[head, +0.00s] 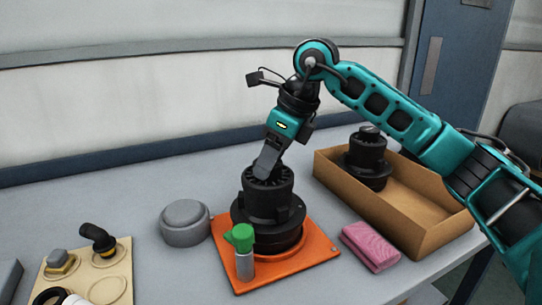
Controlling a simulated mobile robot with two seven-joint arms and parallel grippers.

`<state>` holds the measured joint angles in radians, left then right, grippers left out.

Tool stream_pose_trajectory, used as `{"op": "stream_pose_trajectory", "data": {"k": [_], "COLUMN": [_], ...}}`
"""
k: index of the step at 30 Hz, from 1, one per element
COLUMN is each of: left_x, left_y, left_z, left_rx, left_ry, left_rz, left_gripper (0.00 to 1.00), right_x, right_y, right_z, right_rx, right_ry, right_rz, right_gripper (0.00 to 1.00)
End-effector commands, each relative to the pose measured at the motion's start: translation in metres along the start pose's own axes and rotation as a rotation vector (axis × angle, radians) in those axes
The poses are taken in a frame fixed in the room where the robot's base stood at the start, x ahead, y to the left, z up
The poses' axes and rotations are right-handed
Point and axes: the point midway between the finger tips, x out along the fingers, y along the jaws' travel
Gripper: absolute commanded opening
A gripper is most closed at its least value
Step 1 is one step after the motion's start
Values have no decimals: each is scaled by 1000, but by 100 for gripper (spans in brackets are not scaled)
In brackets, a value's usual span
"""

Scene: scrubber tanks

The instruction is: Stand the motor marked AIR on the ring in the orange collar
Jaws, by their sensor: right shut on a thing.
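A black motor (268,203) with a finned top and a wide flange is upright over the orange collar plate (315,250). I cannot tell whether it rests on the ring, as its base hides it. My right gripper (266,170) points down and is shut on the top of this motor. No AIR mark is readable. A second black motor (366,155) stands upright in the cardboard box (410,230) at the right. My left gripper is not in view.
A green-topped silver cylinder (243,262) stands at the plate's front left. A grey round lid (185,222) lies left of it. A pink cloth (370,246) lies to the right. A beige board (115,272) with fittings is at front left.

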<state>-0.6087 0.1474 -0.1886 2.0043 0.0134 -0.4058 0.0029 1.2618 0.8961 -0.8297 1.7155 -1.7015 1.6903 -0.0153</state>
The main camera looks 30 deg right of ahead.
Motion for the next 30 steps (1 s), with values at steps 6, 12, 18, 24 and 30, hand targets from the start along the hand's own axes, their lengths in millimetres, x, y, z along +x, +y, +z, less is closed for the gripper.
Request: {"op": "stream_pose_trajectory", "data": {"k": [6, 12, 18, 24, 30], "left_x": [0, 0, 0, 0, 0], "left_y": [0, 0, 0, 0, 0], "left_z": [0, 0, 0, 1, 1], "left_rx": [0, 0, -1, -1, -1], "left_ry": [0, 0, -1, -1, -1], "left_rz": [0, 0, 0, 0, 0], "left_gripper": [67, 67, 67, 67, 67], "right_x": [-3, -2, -2, -2, 0], "right_y": [0, 0, 0, 0, 0], "right_z": [2, 2, 1, 1, 0], "right_rx": [-1, -1, -1, -1, 0], "right_ry": [-9, -9, -9, -9, -5], "right_rz": [-3, -3, -3, -3, -2], "right_gripper": [0, 0, 0, 62, 81]}}
